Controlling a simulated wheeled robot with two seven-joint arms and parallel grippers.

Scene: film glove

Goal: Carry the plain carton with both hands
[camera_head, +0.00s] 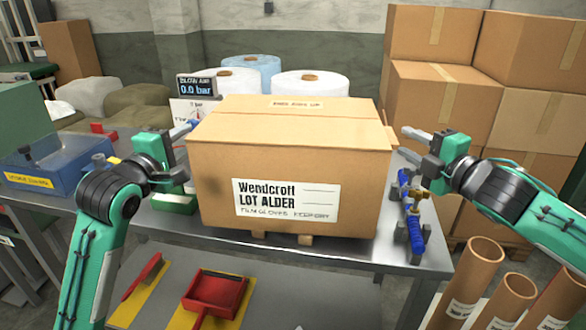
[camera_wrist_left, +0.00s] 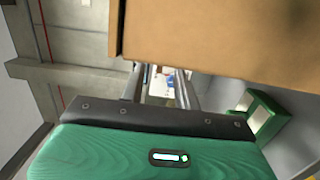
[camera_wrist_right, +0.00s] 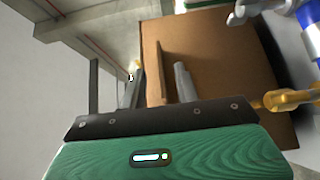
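A large brown carton (camera_head: 285,160) stands upright on the metal table (camera_head: 340,250), raised on small blocks. Its front has a white label reading "Wendcroft LOT ALDER". My left gripper (camera_head: 184,135) is at the carton's left side, fingers apart and nothing visibly held. In the left wrist view the carton (camera_wrist_left: 215,35) fills the upper right, beside the fingers. My right gripper (camera_head: 410,142) is at the right side, open, with a visible gap to the carton. The right wrist view shows the carton's side (camera_wrist_right: 215,65) beyond the spread fingers. The carton's back is hidden.
Blue fittings (camera_head: 408,205) lie right of the carton. A blue machine (camera_head: 55,165) stands left, and white rolls (camera_head: 310,84) stand behind. Stacked cartons (camera_head: 440,105) are at the back right. Cardboard tubes (camera_head: 480,275) stand front right. A red dustpan (camera_head: 215,292) lies on the lower shelf.

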